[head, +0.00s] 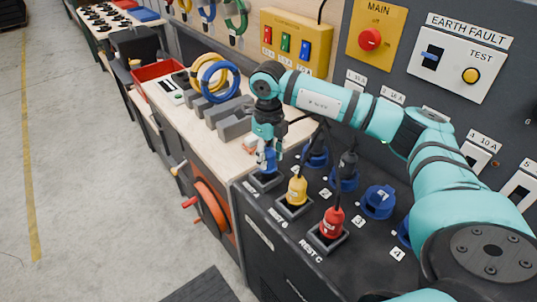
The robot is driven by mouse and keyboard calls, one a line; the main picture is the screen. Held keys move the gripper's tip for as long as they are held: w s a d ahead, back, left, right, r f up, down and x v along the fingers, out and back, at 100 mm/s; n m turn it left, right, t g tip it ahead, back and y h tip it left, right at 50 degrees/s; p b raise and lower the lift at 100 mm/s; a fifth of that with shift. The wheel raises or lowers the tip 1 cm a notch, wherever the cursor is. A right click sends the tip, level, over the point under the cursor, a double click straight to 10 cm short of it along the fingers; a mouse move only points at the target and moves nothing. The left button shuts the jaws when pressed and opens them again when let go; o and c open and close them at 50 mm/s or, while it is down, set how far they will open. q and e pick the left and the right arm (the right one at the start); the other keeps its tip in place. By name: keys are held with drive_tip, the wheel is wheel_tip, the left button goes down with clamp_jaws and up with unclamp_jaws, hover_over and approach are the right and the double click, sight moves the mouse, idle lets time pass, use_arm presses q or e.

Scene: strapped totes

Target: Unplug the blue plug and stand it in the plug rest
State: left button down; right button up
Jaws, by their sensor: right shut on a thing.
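My right gripper (267,152) points down and is shut on the blue plug (268,161). The blue plug is upright at the square black plug rest (263,183) labelled as rest A, at the left end of the dark panel. Whether it is fully seated there or just above, I cannot tell. The yellow plug (297,190) stands in rest B, and the red plug (332,223) stands in rest C. Blue round sockets (379,203) run in a row behind the rests. My left gripper is not in view.
The dark panel (259,231) has an upright switchboard behind it with a red main knob (369,39) and a yellow test button (471,75). Grey blocks (234,126) and cable coils (220,80) lie on the wooden bench at left. An orange reel (210,207) hangs below.

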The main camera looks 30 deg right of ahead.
drive_tip(key=shift+f+b, duration=0.35)
drive_tip(key=shift+f, duration=0.2)
drive_tip(key=o, duration=1.4)
drive_tip(key=shift+c, duration=0.2)
